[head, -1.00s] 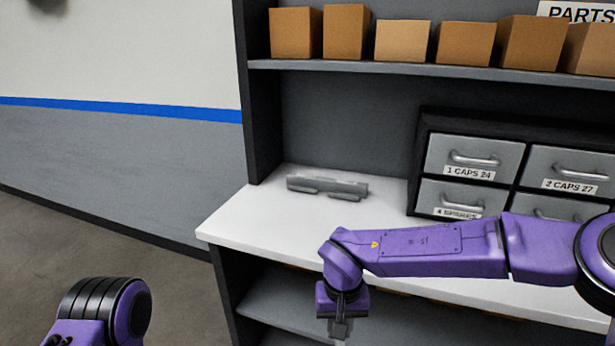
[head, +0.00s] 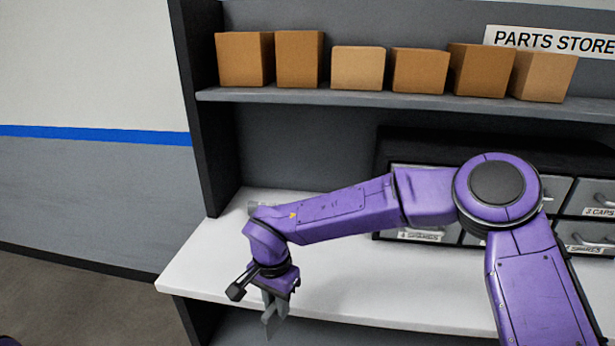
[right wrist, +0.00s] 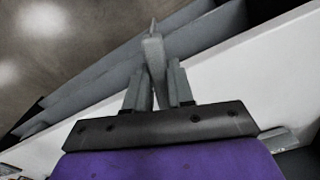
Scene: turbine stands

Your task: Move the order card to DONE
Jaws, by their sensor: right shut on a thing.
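My right gripper (head: 270,302) hangs pointing down at the front edge of the white counter, at the lower middle of the head view. In the right wrist view the gripper (right wrist: 152,88) is shut on a thin grey piece (right wrist: 153,48), which sticks out past the fingertips and is seen nearly edge-on. No writing shows on it, so I cannot tell whether it is the order card. No DONE label is readable. My left gripper is out of view.
The white counter (head: 200,275) is clear at its left end. Grey drawers (head: 422,235) stand on it at the right, partly behind my right arm.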

